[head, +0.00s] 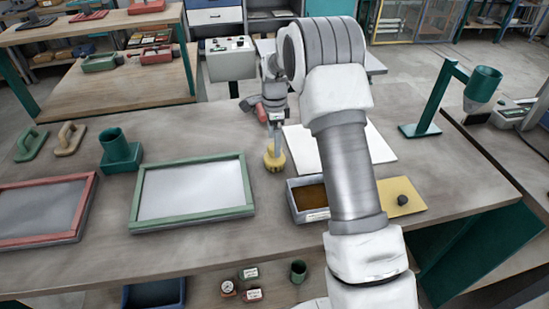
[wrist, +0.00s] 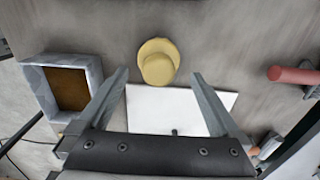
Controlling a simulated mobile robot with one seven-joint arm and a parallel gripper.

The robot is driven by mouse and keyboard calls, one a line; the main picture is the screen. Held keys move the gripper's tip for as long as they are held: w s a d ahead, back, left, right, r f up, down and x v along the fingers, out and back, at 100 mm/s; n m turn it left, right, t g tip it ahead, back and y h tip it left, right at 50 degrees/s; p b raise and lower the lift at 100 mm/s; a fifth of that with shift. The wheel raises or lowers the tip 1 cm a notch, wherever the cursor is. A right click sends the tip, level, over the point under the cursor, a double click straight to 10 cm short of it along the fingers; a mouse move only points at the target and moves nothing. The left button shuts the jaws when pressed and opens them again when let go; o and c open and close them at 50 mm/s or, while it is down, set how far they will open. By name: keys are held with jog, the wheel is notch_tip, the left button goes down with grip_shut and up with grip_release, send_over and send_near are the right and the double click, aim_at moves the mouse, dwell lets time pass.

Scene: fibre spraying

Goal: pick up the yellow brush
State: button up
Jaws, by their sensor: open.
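The yellow brush (head: 274,158) stands on the workbench, just left of the white sheet. In the wrist view the brush (wrist: 158,60) shows from above as a round yellow base with a rounded top. My gripper (head: 275,138) points down right above the brush, and part of it is hidden behind its own links. In the wrist view my gripper (wrist: 160,74) is open, its two fingers apart on either side of the brush's line. The brush lies between and just beyond the fingertips, and I cannot tell whether they touch it.
A grey box with brown contents (head: 291,200) stands right of the brush, partly behind my arm. A green-framed screen (head: 136,205) lies to the left. A white sheet (head: 302,150) lies beside the brush. A green stand (head: 432,110) rises at the right.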

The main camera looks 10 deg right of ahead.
jog(key=shift+s+f+p, duration=0.1)
jog(key=shift+f+p, duration=0.2)
jog(key=shift+f, duration=2.85)
jog(key=shift+c, duration=0.2)
jog(key=c, duration=1.2)
